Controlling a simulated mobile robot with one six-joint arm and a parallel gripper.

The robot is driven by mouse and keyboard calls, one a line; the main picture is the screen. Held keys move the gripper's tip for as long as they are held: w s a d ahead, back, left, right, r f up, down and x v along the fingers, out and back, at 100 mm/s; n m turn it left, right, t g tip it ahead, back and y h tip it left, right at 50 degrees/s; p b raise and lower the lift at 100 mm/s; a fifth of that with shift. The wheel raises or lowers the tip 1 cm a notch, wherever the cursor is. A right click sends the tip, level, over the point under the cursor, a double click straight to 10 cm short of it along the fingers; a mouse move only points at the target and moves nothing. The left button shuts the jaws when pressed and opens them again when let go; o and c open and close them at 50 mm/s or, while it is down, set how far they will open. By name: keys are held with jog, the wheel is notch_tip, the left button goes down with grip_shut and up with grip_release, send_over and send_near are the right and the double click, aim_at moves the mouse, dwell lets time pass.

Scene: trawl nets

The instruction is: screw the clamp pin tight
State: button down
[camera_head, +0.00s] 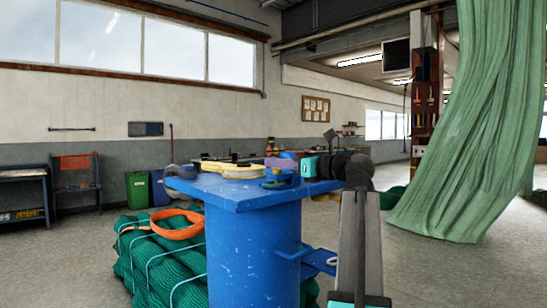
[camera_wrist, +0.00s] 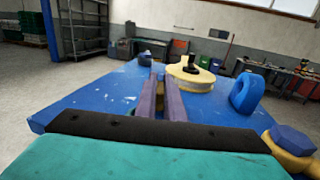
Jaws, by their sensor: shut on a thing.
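My gripper (camera_head: 283,161) reaches in from the right over the blue table top, level and pointing left. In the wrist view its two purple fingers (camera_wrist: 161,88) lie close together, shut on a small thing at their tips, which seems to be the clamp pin. The fingers mostly hide it, so I cannot tell how deep it sits. A yellow round part (camera_wrist: 190,80) with a dark knob lies just right of the fingertips. It also shows in the head view as a yellow piece (camera_head: 237,170). A dark teal part (camera_head: 280,183) lies below the fingers.
The blue table top (camera_head: 225,190) stands on a blue column. A blue ring (camera_wrist: 246,93) and a blue hex head on yellow (camera_wrist: 292,142) stand right in the wrist view. Green net bundles with an orange ring (camera_head: 176,224) lie left; a green net (camera_head: 470,130) hangs right.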

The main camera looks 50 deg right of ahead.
jog(key=shift+a+r+m+h+p, duration=0.1)
jog(key=shift+m+h+p, duration=0.9)
jog(key=shift+h+p, duration=0.6)
jog(key=shift+m+h+p, duration=0.3)
jog(key=shift+h+p, duration=0.1)
jog(key=shift+h, duration=0.1)
jog(key=c, duration=1.9)
grip_release()
jog(key=shift+o, duration=0.2)
jog(key=shift+s, duration=0.15)
jog(key=s+a, duration=0.1)
jog(key=s, duration=1.2)
jog(key=shift+s+p, duration=0.25)
jog(key=shift+p, duration=0.2)
